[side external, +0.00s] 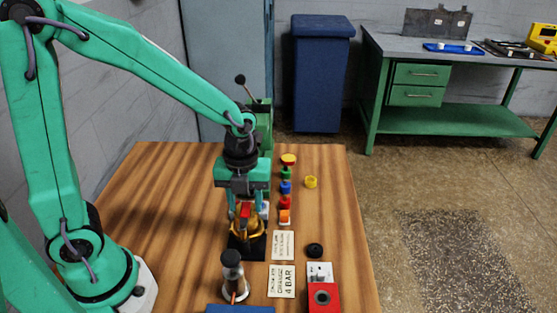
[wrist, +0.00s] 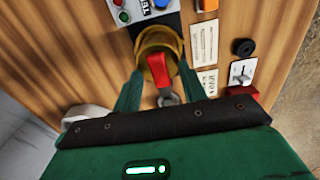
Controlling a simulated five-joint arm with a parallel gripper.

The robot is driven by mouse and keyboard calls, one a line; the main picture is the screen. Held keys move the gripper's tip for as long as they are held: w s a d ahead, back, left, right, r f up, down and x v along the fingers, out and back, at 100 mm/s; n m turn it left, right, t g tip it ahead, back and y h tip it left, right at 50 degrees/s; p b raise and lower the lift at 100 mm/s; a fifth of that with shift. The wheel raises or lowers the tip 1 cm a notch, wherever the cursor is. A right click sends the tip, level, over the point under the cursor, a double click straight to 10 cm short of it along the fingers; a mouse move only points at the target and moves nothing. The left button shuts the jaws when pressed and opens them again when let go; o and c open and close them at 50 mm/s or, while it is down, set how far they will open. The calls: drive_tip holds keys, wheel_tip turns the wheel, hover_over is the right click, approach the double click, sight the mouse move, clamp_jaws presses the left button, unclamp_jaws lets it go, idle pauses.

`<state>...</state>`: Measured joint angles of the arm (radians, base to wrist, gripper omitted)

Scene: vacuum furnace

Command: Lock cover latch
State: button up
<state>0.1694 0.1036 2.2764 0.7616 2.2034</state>
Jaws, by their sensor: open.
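The cover latch looks like a red lever (wrist: 159,70) lying across a round brass-coloured body (wrist: 147,42) in the wrist view. In the side view the red lever (side external: 245,210) shows just below my gripper (side external: 244,203), above the brass body (side external: 236,229) on a dark base. My gripper points down, and in the wrist view its green fingers (wrist: 161,80) are apart, one on each side of the red lever. No clear contact shows. The latch's far end and catch are too small to make out.
Several coloured knobs stand in a row to the right, near an orange block (side external: 285,217). Printed cards (side external: 282,281) lie in front. A red switch box (side external: 322,293), black knob (side external: 314,250) and dark-topped cylinder (side external: 232,270) stand nearby. The table's left side is clear.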

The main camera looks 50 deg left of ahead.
sight(245, 208)
wheel_tip(245, 208, up, 8)
idle(0.6)
idle(0.4)
drive_tip(key=s+a+r+n+t, duration=0.2)
drive_tip(key=s+r+n, duration=0.1)
drive_tip(key=n, duration=1)
drive_tip(key=s+a+r+n+t, duration=0.3)
drive_tip(key=s+n, duration=0.3)
drive_tip(key=n, duration=0.8)
drive_tip(key=shift+a+r+t, duration=0.2)
drive_tip(key=shift+r+t, duration=0.1)
drive_tip(key=shift+r, duration=0.25)
